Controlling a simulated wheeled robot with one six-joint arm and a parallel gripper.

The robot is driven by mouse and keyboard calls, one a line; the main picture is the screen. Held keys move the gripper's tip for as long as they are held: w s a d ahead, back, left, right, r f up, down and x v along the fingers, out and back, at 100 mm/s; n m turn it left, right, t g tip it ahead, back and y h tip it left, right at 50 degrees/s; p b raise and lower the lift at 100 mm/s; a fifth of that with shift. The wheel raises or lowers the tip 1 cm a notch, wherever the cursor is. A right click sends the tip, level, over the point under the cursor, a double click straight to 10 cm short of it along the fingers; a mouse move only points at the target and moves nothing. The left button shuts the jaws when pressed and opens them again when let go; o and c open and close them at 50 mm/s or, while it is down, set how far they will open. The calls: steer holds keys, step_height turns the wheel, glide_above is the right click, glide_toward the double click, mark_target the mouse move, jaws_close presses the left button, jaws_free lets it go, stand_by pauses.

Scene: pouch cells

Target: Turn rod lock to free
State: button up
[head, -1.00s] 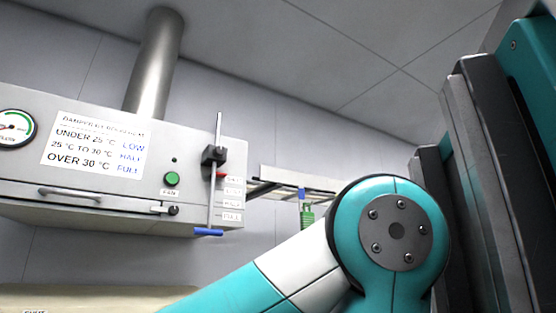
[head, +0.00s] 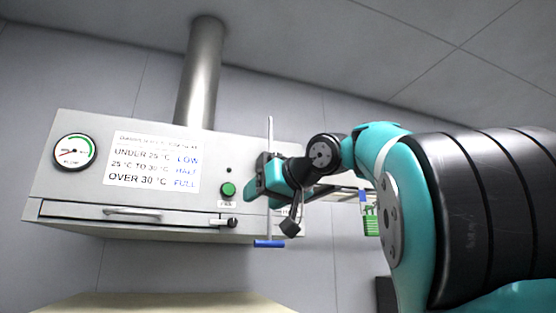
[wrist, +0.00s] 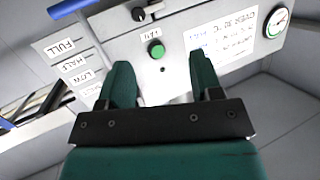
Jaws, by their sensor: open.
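The rod (head: 270,135) hangs upright at the right end of the grey hood box, with a blue handle (head: 269,243) at its bottom. The handle also shows at the top left of the wrist view (wrist: 66,8). The dark lock block (head: 263,160) on the rod is mostly hidden behind my gripper, and its red lever cannot be seen. My gripper (head: 262,184) is open in front of the rod at about lock height. In the wrist view its teal fingers (wrist: 163,78) are spread apart; I cannot tell whether they touch the lock.
The box carries a green FAN button (head: 228,189), a damper sign (head: 155,162), a gauge (head: 75,152) and a drawer handle (head: 132,211). Position labels (wrist: 75,62) show in the wrist view.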

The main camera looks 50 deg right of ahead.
steer(key=s+d+r+m+h, duration=0.1)
steer(key=s+d+r+h, duration=0.25)
steer(key=s+r, duration=0.4)
steer(key=h+p, duration=0.1)
steer(key=h, duration=0.2)
glide_toward(278, 155)
steer(key=p+x, duration=0.4)
steer(key=x, duration=0.4)
steer(key=shift+w+f, duration=0.3)
steer(key=shift+w, duration=0.2)
steer(key=c, duration=0.9)
